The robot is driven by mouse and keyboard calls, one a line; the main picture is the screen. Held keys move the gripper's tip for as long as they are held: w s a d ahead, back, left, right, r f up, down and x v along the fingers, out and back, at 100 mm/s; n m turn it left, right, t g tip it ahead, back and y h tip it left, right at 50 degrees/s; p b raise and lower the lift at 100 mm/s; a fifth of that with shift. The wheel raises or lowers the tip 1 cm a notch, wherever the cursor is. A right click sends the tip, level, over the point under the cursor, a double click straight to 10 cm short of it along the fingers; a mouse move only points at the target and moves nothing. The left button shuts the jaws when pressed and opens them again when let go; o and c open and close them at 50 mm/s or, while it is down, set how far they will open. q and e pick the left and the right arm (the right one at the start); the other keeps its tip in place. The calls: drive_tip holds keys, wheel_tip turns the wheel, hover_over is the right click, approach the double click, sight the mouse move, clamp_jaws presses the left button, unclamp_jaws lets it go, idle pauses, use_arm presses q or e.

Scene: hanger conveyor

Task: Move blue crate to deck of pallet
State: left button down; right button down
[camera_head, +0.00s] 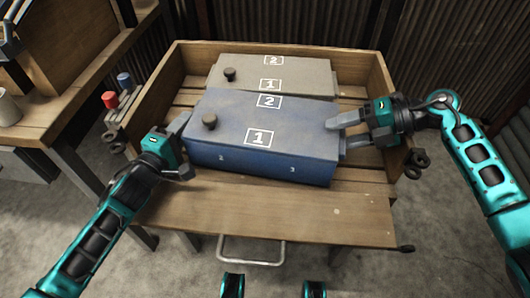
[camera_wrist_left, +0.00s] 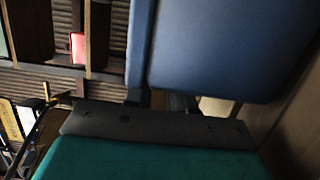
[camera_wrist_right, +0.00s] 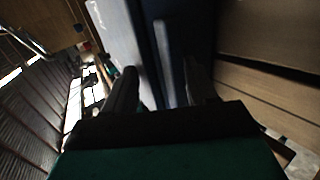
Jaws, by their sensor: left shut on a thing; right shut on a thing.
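The blue crate (camera_head: 225,135) is a closed box with a dark knob and white marks 1 and 2 on its lid. It is over the front part of the slatted wooden pallet (camera_head: 180,97), whose raised sides stand around it. I cannot tell if it touches the deck. My left gripper (camera_head: 180,135) is shut on its left end; the blue side fills much of the left wrist view (camera_wrist_left: 215,45). My right gripper (camera_head: 345,132) is shut at its right end; the right wrist view shows the fingers around a blue ledge (camera_wrist_right: 165,60).
A similar grey crate (camera_head: 310,72) lies behind the blue one on the pallet. A wooden board (camera_head: 270,212) spans the pallet's front. A corrugated wall (camera_head: 460,45) is behind.

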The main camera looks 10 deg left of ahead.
use_arm(q)
drive_tip(key=shift+d+f+b, duration=0.4)
drive_tip(key=shift+d, duration=0.05)
use_arm(e)
drive_tip(key=shift+s+a+f, duration=0.15)
drive_tip(key=shift+a+f, duration=0.15)
drive_tip(key=shift+f, duration=0.35)
use_arm(q)
drive_tip(key=c, duration=1.3)
unclamp_jaws()
drive_tip(key=shift+c, duration=0.2)
use_arm(e)
drive_tip(key=c, duration=0.7)
unclamp_jaws()
use_arm(q)
drive_tip(key=o, duration=0.4)
drive_tip(key=shift+s, duration=0.1)
use_arm(e)
drive_tip(key=o, duration=0.4)
drive_tip(key=shift+r, duration=0.1)
drive_tip(key=shift+c, duration=0.2)
drive_tip(key=shift+d, duration=0.1)
use_arm(q)
drive_tip(key=shift+a+f, duration=0.1)
drive_tip(key=shift+f, duration=0.05)
